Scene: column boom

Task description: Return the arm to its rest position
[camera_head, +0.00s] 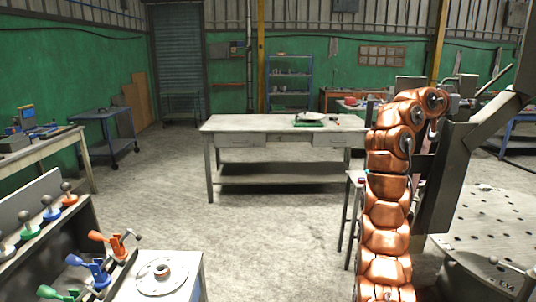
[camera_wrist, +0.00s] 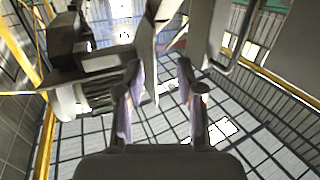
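My copper-coloured segmented arm (camera_head: 387,215) rises at the right of the head view and bends over at its top. Its end is not clearly visible there, and I cannot make out the gripper in that view. In the wrist view, my gripper (camera_wrist: 161,68) has its two fingers apart with a clear gap between them. Nothing is held between the fingers. Grey machine parts show beyond the fingertips; I cannot tell how near they are.
A grey boom structure (camera_head: 450,170) stands close beside the arm on the right, above a round perforated table (camera_head: 490,232). A workbench (camera_head: 262,126) is ahead. A rack with coloured handled tools (camera_head: 45,190) is at left. The middle floor (camera_head: 255,235) is clear.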

